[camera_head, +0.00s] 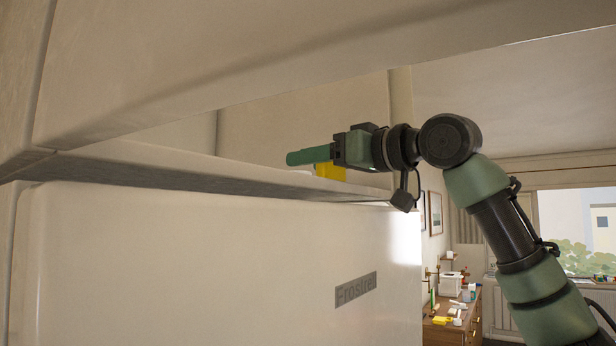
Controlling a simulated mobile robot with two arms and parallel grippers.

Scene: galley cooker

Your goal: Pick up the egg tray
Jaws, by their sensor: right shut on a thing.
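My right gripper (310,155) reaches in from the right, over the top of the white fridge (200,260). It is shut on a yellow thing (330,172), of which only a small part shows just below the green fingers. The fridge's top edge and the gripper hide the rest. I cannot tell from this view whether the yellow thing is the egg tray, or whether it touches the surface below. No other egg tray shows. My left gripper is not in view.
A pale cabinet edge (300,65) runs close overhead, leaving a narrow gap above the fridge top (190,165). A wooden chest (463,320) with small items stands far back at the right, near a window (575,232).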

